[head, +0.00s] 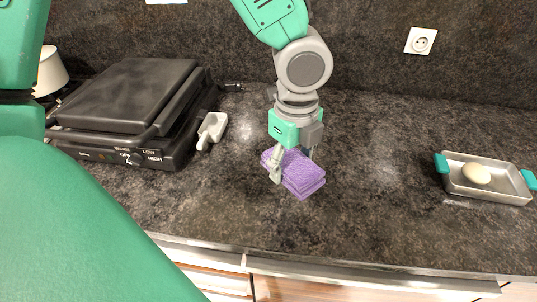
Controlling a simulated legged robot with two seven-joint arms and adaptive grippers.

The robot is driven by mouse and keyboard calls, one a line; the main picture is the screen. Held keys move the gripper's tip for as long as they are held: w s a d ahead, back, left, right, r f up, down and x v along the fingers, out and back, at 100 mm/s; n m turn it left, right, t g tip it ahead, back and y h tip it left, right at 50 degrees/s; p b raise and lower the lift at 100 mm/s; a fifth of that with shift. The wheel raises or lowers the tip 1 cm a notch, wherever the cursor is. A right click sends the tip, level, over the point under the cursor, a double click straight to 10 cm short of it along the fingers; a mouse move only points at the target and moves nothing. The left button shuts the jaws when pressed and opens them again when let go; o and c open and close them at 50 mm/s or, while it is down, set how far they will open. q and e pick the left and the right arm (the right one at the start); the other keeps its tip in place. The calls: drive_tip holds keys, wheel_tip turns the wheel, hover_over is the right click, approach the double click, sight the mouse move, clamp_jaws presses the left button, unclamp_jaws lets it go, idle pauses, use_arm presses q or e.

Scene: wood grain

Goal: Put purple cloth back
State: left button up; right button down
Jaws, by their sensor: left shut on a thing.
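The purple cloth (304,180) is folded into a small stack on the dark stone counter, near the middle of the head view. My left gripper (292,172) points down over it, its fingers shut on the cloth. The fingers cover part of the cloth's upper left side. I cannot tell whether the cloth touches the counter or is slightly raised. My right gripper is not in view.
A black contact grill (125,98) stands at the left, with a small white dish (212,128) beside it. A metal tray (483,189) with teal handles holds a pale oval object (476,173) at the right. The counter (375,190) between cloth and tray is clear.

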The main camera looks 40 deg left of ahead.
sight(282, 199)
use_arm(q)
drive_tip(key=f, duration=0.1)
drive_tip(key=a+f, duration=0.1)
drive_tip(key=f, duration=0.1)
drive_tip(key=shift+a+b, duration=0.3)
wheel_tip(282, 199, down, 3)
drive_tip(key=shift+w+d+r, duration=0.1)
drive_tip(key=shift+d+f+b, duration=0.3)
drive_tip(key=shift+d+f, duration=0.1)
drive_tip(key=shift+f, duration=0.1)
wheel_tip(282, 199, down, 3)
drive_tip(key=shift+f+b, duration=0.1)
drive_tip(key=shift+b, duration=0.25)
drive_tip(key=shift+a, duration=0.35)
drive_tip(key=o, duration=1.3)
drive_tip(key=shift+a, duration=0.1)
drive_tip(key=shift+d, duration=0.3)
drive_tip(key=r, duration=0.3)
drive_tip(key=r+p, duration=0.1)
drive_tip(key=r, duration=0.3)
drive_tip(key=r+p, duration=0.1)
drive_tip(key=r, duration=0.3)
drive_tip(key=shift+a+r, duration=0.2)
drive_tip(key=shift+a, duration=0.1)
drive_tip(key=shift+d+r, duration=0.15)
drive_tip(key=shift+r, duration=0.15)
drive_tip(key=shift+d, duration=0.2)
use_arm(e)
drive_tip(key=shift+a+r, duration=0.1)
